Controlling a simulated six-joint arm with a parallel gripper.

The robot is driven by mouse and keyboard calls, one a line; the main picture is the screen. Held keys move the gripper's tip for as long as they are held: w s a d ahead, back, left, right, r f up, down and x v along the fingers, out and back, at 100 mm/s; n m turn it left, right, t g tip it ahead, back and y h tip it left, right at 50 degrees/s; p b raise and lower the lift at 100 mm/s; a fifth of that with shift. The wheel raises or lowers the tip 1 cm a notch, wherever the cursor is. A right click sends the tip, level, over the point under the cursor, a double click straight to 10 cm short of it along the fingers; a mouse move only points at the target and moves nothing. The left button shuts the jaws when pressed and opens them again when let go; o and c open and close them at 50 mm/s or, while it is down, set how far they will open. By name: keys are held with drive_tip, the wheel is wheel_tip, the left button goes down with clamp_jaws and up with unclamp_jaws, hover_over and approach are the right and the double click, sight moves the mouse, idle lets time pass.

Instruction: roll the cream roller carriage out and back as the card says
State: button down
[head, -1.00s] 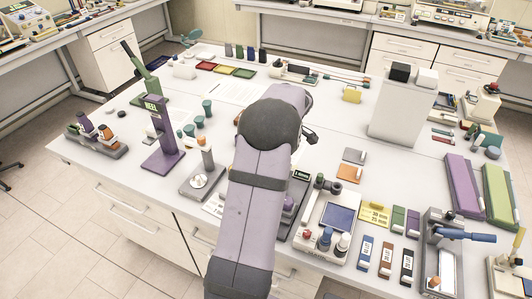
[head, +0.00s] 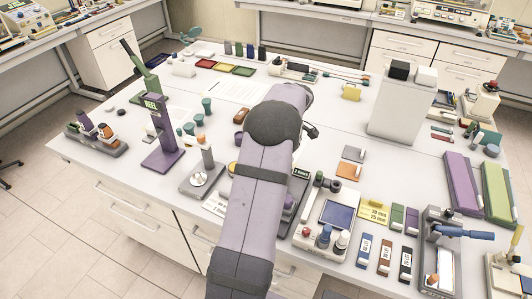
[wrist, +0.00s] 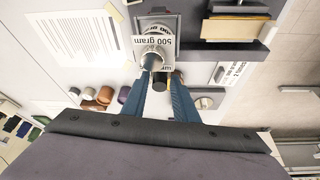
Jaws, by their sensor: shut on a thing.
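My gripper (wrist: 157,92) shows in the wrist view as two blue fingers close around a dark upright grip. Just beyond it are a round metal knob (wrist: 152,61) and a pale plate (wrist: 152,42) marked "500 gram", seen upside down. I take this to be the cream roller carriage; its rollers are hidden. It is over a grey base (wrist: 168,23). In the head view, my arm covers the gripper and carriage. A white printed card (head: 215,204) lies near the front edge, partly behind my arm.
A purple stand (head: 161,152) and a post on a grey base (head: 203,177) stand left of my arm. A device with a blue panel (head: 337,215) stands close on the right. A yellow card (head: 373,211) and several labelled blocks lie farther right.

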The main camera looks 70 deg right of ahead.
drive_tip(key=shift+d, duration=0.75)
drive_tip(key=shift+r, duration=0.15)
drive_tip(key=c, duration=1.6)
unclamp_jaws()
drive_tip(key=shift+d, duration=0.15)
drive_tip(key=shift+c, duration=0.2)
drive_tip(key=b+v, duration=0.3)
drive_tip(key=v, duration=0.4)
